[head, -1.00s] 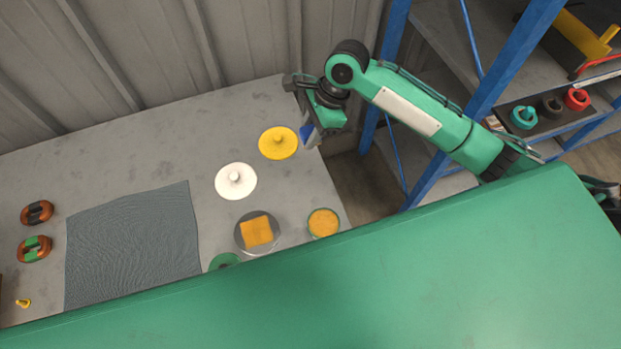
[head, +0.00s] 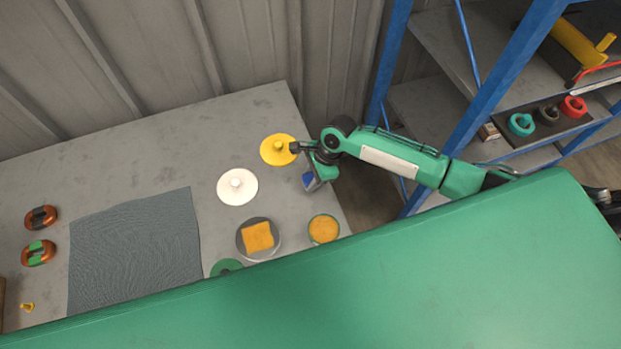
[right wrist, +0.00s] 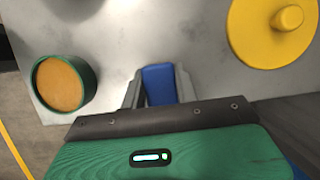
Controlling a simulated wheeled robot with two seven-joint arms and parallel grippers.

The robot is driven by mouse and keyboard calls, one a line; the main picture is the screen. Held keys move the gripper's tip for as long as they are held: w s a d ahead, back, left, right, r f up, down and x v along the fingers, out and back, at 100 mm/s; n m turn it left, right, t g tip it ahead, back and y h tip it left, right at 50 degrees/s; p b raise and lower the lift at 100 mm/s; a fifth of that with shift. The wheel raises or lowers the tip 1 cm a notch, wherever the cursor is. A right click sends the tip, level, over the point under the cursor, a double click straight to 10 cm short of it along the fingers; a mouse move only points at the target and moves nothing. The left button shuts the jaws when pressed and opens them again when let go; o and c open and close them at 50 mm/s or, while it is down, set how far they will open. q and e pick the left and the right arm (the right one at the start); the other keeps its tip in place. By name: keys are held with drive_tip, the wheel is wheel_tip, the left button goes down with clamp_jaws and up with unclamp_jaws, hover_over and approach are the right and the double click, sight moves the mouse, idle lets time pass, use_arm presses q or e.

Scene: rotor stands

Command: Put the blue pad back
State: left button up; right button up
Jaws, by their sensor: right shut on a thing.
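The blue pad (head: 309,181) is in my right gripper (head: 308,178), over the right edge of the grey table. In the right wrist view the blue pad (right wrist: 159,84) sits between the two fingers of my right gripper (right wrist: 160,92), which are shut on it. The pad is partly hidden by the fingers. The yellow disc with a knob (head: 270,151) is left of and beyond the gripper, and the green-rimmed round dish with an orange top (head: 323,216) is nearer. My left gripper is not in view.
A white knobbed disc (head: 237,187), a grey disc (head: 241,240) bearing an orange square pad (head: 258,237), and a green ring (head: 226,266) stand on the table (head: 160,140). A ribbed grey mat (head: 135,245) lies left. Blue-framed shelving (head: 500,85) stands to the right.

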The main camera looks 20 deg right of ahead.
drive_tip(key=shift+f, duration=0.6)
drive_tip(key=o, duration=0.9)
drive_tip(key=shift+f, duration=0.1)
drive_tip(key=shift+o, duration=0.2)
drive_tip(key=b+v, duration=0.1)
drive_tip(key=v, duration=1.1)
drive_tip(key=shift+s, duration=0.1)
